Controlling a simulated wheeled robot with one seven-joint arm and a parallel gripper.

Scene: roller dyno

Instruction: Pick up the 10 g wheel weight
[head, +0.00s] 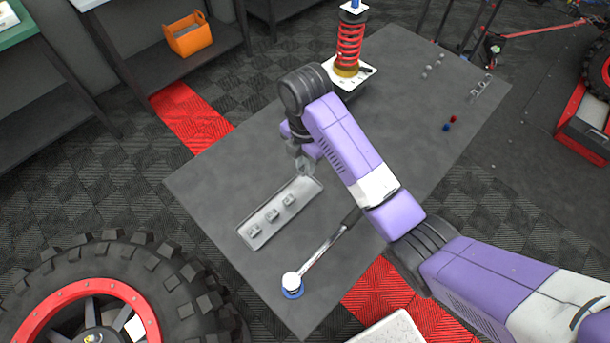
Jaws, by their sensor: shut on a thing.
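A long, shallow grey tray (246,240) lies on the dark table, left of my arm. Three small grey wheel weights stand in a row in it: one near its near end (254,231), one in the middle (272,214) and one farther along (289,200). Their markings are too small to read. My gripper (304,170) is at the tray's far end, pointing down, and is shut on a small grey piece that looks like a wheel weight. The fingers mostly hide this piece, and I cannot tell whether it touches the tray.
A torque wrench (322,252) lies right of the tray, its head on a blue ring. A red spring damper (349,48) stands on a white plate behind my arm. Small red (453,118) and blue (446,127) pieces and several grey bits lie at the right. The table's left side is clear.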

